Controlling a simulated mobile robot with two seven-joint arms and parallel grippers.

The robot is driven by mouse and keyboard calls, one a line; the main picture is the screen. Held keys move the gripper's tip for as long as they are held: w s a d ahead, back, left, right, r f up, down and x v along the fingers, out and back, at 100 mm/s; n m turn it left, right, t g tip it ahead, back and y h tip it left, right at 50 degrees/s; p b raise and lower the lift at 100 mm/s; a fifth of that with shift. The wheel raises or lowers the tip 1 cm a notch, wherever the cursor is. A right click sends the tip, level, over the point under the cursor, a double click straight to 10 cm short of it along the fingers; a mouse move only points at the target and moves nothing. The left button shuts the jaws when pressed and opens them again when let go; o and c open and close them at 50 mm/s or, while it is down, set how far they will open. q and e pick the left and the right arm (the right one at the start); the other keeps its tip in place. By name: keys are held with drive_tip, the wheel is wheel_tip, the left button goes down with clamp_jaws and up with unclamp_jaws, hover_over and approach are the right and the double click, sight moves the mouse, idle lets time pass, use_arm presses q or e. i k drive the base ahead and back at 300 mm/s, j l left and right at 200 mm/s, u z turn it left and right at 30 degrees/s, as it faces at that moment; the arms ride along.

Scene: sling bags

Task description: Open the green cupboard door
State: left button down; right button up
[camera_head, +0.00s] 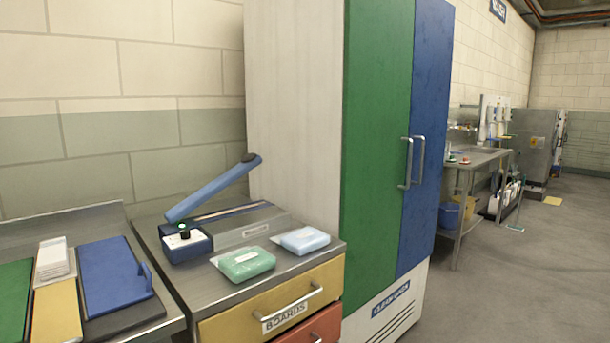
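The green cupboard door (376,140) is the left door of a tall white cupboard (295,110). It looks closed, flush beside the blue door (428,130). Its upright metal handle (407,163) sits at its right edge, close to the blue door's handle (420,160). Neither of my grippers shows in the head view.
A steel counter with drawers (270,312) stands left of the cupboard, holding a blue-armed device (212,190), a green pack (243,263) and a blue pack (303,240). Boards lie further left. Grey floor (500,290) is clear at right, before a steel table (470,165).

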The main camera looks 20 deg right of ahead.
sight(379, 34)
drive_tip(key=z, duration=1.25)
drive_tip(key=i+l+u, duration=0.1)
drive_tip(key=i+l, duration=0.75)
